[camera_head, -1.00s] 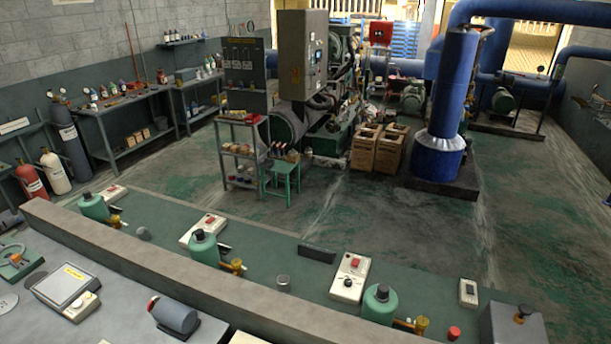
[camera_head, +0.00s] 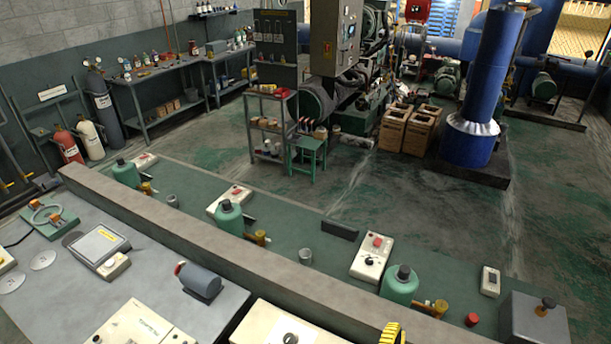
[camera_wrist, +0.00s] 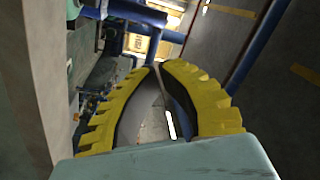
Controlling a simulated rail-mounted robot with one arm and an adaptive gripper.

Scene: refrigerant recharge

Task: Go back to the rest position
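My gripper (camera_wrist: 157,68) shows in the wrist view as two yellow ribbed fingers with dark inner faces. The fingertips come together, and nothing shows between them. The wrist view is tilted, with floor, blue pipes and a grey wall beyond the fingers. In the head view only a small yellow ribbed part of my gripper (camera_head: 392,334) shows at the bottom edge, right of centre. The rest of my arm is out of that view.
A bench with a raised ledge (camera_head: 235,253) crosses the foreground. Green bottles (camera_head: 229,218) and control boxes (camera_head: 372,257) stand behind the ledge. A grey cylinder (camera_head: 200,281) and a scale (camera_head: 97,247) lie in front. Open floor (camera_head: 400,210) lies beyond.

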